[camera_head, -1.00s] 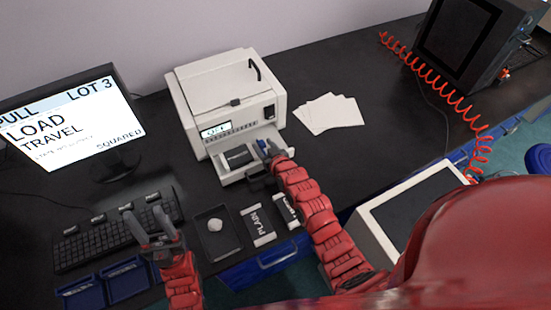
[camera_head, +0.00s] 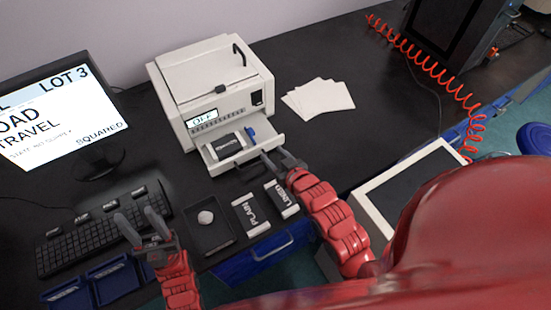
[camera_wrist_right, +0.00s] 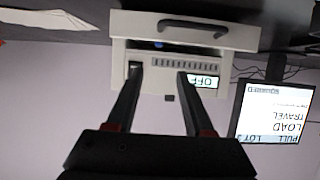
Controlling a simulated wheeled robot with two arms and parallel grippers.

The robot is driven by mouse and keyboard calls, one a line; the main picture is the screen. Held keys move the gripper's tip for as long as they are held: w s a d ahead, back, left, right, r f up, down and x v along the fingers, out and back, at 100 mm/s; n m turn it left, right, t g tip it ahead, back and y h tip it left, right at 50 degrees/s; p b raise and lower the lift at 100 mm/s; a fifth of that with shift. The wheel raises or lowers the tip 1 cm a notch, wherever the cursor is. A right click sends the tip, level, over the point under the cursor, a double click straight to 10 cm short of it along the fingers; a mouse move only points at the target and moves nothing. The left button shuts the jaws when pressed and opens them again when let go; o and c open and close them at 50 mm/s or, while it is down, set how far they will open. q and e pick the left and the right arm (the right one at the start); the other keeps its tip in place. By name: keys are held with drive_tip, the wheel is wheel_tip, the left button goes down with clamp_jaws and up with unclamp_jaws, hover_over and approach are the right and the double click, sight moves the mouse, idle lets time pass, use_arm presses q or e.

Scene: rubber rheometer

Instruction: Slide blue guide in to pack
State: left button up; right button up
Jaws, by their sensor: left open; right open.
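The blue guide (camera_head: 251,132) stands in the pulled-out white drawer (camera_head: 262,146) of the printer-like machine. It is close to the right end of the dark pack with white ends (camera_head: 229,144); I cannot tell whether they touch. A bit of blue also shows in the right wrist view (camera_wrist_right: 158,44). My right gripper (camera_head: 274,157) is open and empty, just in front of the drawer's right side, apart from the guide. Its fingers also show in the right wrist view (camera_wrist_right: 159,70). My left gripper (camera_head: 136,217) is open and empty over the keyboard's right end.
The white machine (camera_head: 205,85) has a display reading OFF. In front lie packs marked PLAIN (camera_head: 251,213) and LINED (camera_head: 281,199), and a dark tray (camera_head: 225,238) with a pale lump. Paper sheets (camera_head: 318,99) lie right of the machine. A monitor (camera_head: 60,115) stands left.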

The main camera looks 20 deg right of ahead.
drive_tip(key=shift+s+r, duration=0.25)
drive_tip(key=shift+s, duration=0.25)
